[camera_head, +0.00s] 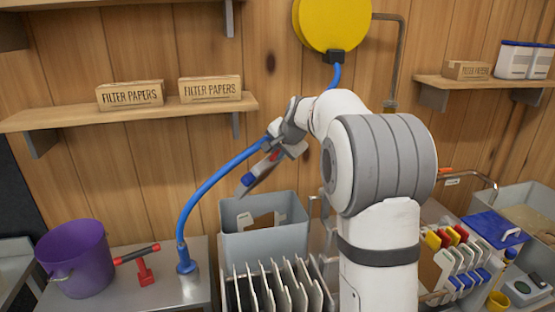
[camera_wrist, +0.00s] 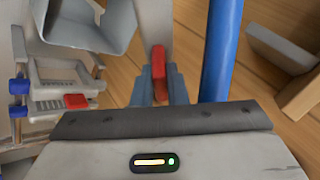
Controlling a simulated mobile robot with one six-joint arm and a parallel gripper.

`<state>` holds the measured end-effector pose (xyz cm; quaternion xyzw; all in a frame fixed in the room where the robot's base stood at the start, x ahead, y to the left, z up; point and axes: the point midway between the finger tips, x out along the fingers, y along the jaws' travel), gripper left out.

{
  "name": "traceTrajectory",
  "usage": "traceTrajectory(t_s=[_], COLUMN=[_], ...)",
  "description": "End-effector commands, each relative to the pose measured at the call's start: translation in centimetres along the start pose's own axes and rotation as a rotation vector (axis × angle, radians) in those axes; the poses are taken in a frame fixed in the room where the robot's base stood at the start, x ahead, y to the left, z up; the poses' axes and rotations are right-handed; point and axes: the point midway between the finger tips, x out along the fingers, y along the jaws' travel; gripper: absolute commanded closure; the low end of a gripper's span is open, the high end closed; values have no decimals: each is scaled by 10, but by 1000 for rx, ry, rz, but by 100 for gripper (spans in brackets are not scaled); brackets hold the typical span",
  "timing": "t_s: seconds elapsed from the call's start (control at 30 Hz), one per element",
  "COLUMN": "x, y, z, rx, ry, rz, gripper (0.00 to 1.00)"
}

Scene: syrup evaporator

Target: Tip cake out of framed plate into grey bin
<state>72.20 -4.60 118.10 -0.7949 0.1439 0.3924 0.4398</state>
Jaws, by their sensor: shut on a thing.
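My gripper (camera_head: 283,150) is shut on the red tab of a framed plate (camera_head: 258,174), a thin grey plate with a blue end. It holds the plate tilted, blue end down and left, above the grey bin (camera_head: 265,245). In the wrist view the red tab sits between the fingers of my gripper (camera_wrist: 160,85). The plate (camera_wrist: 172,28) stretches away from it nearly edge-on. I cannot tell whether cake is on the plate. Pale and brownish flat pieces (camera_head: 258,221) show inside the bin. The bin (camera_wrist: 90,22) also shows at upper left in the wrist view.
A blue hose (camera_head: 215,180) arches close beside my gripper. A rack of upright plates (camera_head: 275,288) stands in front of the bin. A purple bucket (camera_head: 75,258) and a red-handled tool (camera_head: 143,268) are at left. A shelf (camera_head: 130,112) with filter-paper boxes hangs behind.

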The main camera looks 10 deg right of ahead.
Motion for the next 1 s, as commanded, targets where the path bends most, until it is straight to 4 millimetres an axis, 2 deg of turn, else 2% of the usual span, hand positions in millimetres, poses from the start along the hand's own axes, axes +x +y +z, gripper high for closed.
traceTrajectory(t_s=[1.0], x=[9], y=[31], z=[4], rx=[86], ry=[3], rz=[-215], gripper=[100])
